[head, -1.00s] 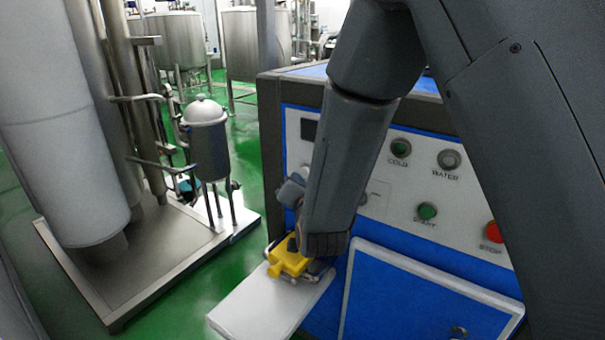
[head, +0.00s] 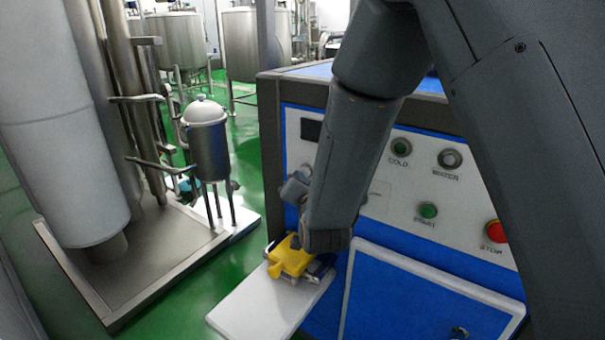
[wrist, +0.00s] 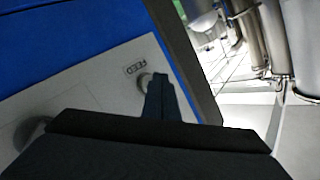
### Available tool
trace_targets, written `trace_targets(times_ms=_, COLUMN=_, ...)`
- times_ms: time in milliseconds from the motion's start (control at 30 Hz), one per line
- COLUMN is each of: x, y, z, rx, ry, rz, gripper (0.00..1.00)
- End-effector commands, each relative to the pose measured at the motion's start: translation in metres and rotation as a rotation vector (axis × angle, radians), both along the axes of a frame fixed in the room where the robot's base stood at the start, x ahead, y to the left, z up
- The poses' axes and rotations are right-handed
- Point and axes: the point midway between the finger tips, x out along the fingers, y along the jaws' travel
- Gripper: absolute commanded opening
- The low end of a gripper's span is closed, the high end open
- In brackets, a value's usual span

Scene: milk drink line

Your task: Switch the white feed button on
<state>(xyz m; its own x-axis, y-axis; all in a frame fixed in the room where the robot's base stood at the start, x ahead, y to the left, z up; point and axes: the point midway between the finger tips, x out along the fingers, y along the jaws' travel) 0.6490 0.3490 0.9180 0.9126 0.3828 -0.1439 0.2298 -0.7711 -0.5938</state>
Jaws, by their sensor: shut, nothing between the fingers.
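The feed button (wrist: 145,81) shows in the wrist view as a pale round shape beside the FEED label, on the light control panel (wrist: 98,82). My gripper (wrist: 160,79) is shut and empty. Its fingertips overlap the button's right side in the picture and hide part of it. I cannot tell whether they touch it.
In the head view the panel also bears the COLD button (head: 401,147), WATER button (head: 450,158), green START button (head: 428,210) and red STOP button (head: 496,231). Below my arm, a yellow part (head: 290,257) sits at the white ledge (head: 262,306). Steel tanks stand left.

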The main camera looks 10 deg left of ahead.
Motion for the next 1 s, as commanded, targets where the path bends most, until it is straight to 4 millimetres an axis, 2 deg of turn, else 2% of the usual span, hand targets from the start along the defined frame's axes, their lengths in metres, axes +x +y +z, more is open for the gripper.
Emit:
trace_targets(times_ms=700, x=0.0074, y=-0.0030, z=0.0000, rx=0.000, ry=0.000, rz=0.000, gripper=0.00)
trace_targets(times_ms=1000, x=0.0037, y=-0.0014, z=0.0003, rx=0.000, ry=0.000, rz=0.000, gripper=0.00)
